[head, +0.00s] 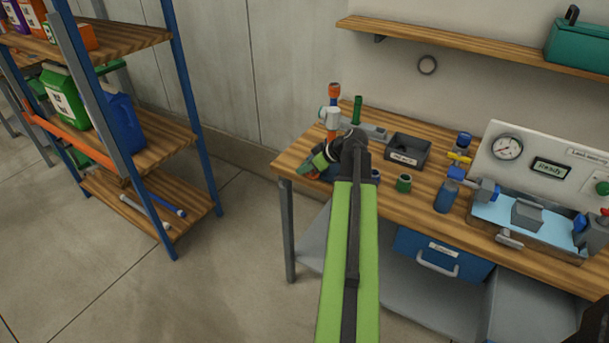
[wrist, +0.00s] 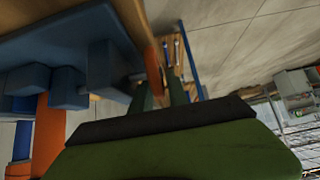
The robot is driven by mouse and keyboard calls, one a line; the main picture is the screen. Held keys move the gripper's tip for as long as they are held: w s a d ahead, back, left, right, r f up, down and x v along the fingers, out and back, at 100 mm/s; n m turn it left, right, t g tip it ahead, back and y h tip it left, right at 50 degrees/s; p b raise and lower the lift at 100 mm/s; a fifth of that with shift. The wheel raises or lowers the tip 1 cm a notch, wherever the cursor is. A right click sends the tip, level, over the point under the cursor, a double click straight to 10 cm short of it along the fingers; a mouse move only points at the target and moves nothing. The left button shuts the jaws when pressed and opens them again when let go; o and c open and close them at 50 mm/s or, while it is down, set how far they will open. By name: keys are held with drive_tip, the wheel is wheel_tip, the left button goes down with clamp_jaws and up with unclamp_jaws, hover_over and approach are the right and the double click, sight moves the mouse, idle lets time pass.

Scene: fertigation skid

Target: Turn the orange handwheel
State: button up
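The orange handwheel (wrist: 152,68) shows in the wrist view as a thin orange shape, nearly edge-on, just beyond my fingers. In the head view a small orange-red patch (head: 313,176) shows at the left end of the bench by my gripper, mostly hidden. My gripper (head: 308,168) reaches left past the end of my green arm, low over the bench. In the wrist view my gripper's green fingers (wrist: 161,96) point at the handwheel and overlap its lower end. I cannot tell whether they touch it or how far apart they stand.
A blue blocky fitting (wrist: 95,75) and an orange cylinder (wrist: 48,132) are close on the left in the wrist view. On the bench (head: 290,160) stand an orange-topped pipe (head: 334,92), a dark tray (head: 408,150) and a green cup (head: 403,184). A shelf rack (head: 187,95) stands left across open floor.

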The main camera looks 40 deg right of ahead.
drive_tip(key=shift+w+f, duration=0.1)
clamp_jaws()
drive_tip(key=shift+f, duration=0.1)
drive_tip(key=shift+f+t+b, duration=0.2)
drive_tip(key=shift+t+b, duration=0.1)
drive_tip(key=shift+b, duration=0.45)
drive_tip(key=shift+t+b, duration=0.4)
drive_tip(key=shift+b, duration=0.45)
drive_tip(key=shift+s+r+t+y+b, duration=0.2)
drive_tip(key=shift+t+b, duration=0.25)
drive_tip(key=shift+b, duration=0.2)
drive_tip(key=shift+s+r+t+y+b, duration=0.1)
drive_tip(key=shift+t+y+b, duration=0.1)
drive_tip(key=shift+t+b, duration=0.35)
drive_tip(key=shift+r, duration=0.45)
drive_tip(key=shift+w, duration=0.1)
